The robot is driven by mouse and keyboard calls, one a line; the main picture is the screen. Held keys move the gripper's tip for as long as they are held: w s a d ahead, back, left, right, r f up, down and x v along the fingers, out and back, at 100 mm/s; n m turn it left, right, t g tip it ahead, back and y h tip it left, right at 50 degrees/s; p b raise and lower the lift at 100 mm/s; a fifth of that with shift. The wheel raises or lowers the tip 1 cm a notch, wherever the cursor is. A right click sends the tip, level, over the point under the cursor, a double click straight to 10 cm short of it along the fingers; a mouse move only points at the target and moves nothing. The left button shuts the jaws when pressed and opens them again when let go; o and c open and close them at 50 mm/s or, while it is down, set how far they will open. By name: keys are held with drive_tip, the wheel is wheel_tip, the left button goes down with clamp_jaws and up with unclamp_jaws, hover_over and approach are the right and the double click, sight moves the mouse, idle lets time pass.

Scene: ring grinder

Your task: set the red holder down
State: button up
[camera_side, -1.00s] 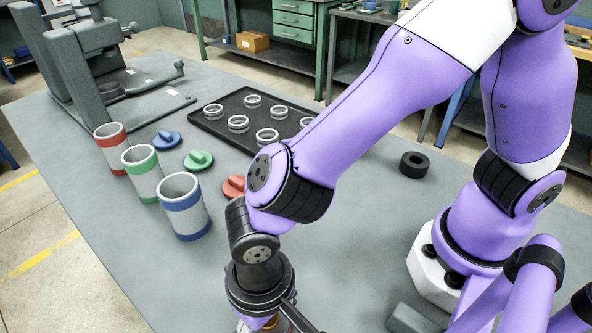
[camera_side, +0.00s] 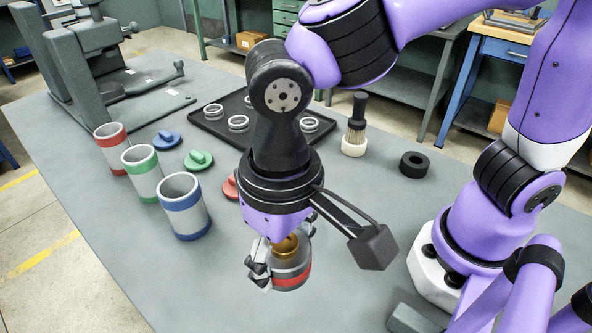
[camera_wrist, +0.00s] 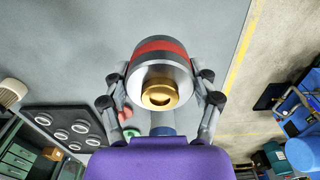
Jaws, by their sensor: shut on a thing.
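The red holder (camera_side: 291,277) is a grey metal cylinder with a red band and a brass knob. My gripper (camera_side: 284,262) is shut on it, with fingers on both sides, and it appears to be above the grey table. In the wrist view the red holder (camera_wrist: 161,68) sits between the fingers of my gripper (camera_wrist: 162,85), its brass knob facing the camera. The side view does not clearly show the gap between its lower end and the table.
Red-banded (camera_side: 112,151), green-banded (camera_side: 142,172) and blue-banded (camera_side: 184,206) cups stand at left. Blue (camera_side: 166,140), green (camera_side: 198,160) and partly hidden red (camera_side: 230,188) knobbed pieces lie beside them.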

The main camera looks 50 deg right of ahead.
drive_tip(key=w+d+f, duration=0.2)
drive_tip(key=w, duration=0.1)
drive_tip(key=w+d+f, duration=0.2)
drive_tip(key=w, duration=0.1)
drive_tip(key=w+d+f, duration=0.2)
drive_tip(key=w, duration=0.1)
drive_tip(key=shift+w+f, duration=0.4)
drive_tip(key=shift+f, duration=2.05)
drive_tip(key=o, duration=1.4)
drive_tip(key=shift+f, duration=0.15)
drive_tip(key=shift+o, duration=0.2)
wheel_tip(320, 180, up, 12)
drive_tip(key=r, duration=0.1)
drive_tip(key=s+d+r+t, duration=0.2)
drive_tip(key=s+d, duration=0.1)
drive_tip(key=d, duration=0.4)
drive_tip(key=s+d+r+t, duration=0.2)
drive_tip(key=s+d+t, duration=0.1)
drive_tip(key=d, duration=0.4)
drive_tip(key=shift+s+d+t, duration=0.3)
drive_tip(key=shift+s, duration=0.05)
